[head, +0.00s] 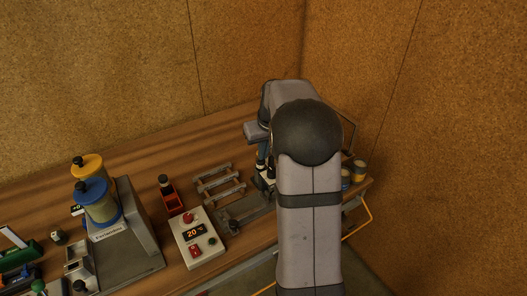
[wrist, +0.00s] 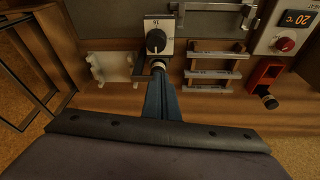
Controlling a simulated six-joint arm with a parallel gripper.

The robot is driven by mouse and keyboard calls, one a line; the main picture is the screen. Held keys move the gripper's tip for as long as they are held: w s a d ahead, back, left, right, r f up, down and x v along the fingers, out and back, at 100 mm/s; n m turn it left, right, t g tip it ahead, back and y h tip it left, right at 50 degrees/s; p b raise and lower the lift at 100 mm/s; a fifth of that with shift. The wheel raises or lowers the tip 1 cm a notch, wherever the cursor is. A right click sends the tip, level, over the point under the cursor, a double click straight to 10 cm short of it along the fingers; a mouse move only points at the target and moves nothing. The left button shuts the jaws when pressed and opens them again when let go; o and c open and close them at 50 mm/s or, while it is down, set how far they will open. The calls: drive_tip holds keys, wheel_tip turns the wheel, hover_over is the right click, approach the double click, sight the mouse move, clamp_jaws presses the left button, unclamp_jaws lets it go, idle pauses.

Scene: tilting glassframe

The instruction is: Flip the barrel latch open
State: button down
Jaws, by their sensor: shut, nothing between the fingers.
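I cannot clearly make out the barrel latch; parts near my gripper hide one another. My gripper (wrist: 160,84) is shut and empty in the wrist view, its blue fingers together and pointing away from the camera. A small pale round piece (wrist: 158,65) shows right at the fingertips; I cannot tell whether they touch it. Just beyond is a white panel with a black knob (wrist: 156,40). A white bracket (wrist: 112,68) stands left of the fingertips. A dark tilted frame (wrist: 28,62) is at the far left. In the head view my arm hides most of this area.
A rack of grey bars (wrist: 214,73) and a red holder (wrist: 265,74) stand to the right. The control box (head: 195,238) shows 20 °C. A blue-and-yellow twin-cylinder machine (head: 108,220) is farther left. Small jars (head: 359,171) stand right of my arm.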

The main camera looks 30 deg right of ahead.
drive_tip(key=shift+w+a+m, duration=0.1)
drive_tip(key=shift+m, duration=0.5)
drive_tip(key=shift+w+m, duration=0.1)
drive_tip(key=shift+m, duration=0.2)
drive_tip(key=w+m+g+h+p, duration=0.2)
drive_tip(key=w+m+p, duration=0.3)
drive_tip(key=m, duration=0.8)
drive_tip(key=shift+w+d+g+h, duration=0.45)
drive_tip(key=shift+w+g, duration=0.15)
drive_tip(key=shift+w, duration=0.3)
drive_tip(key=shift+s+d, duration=0.1)
drive_tip(key=shift+s, duration=0.05)
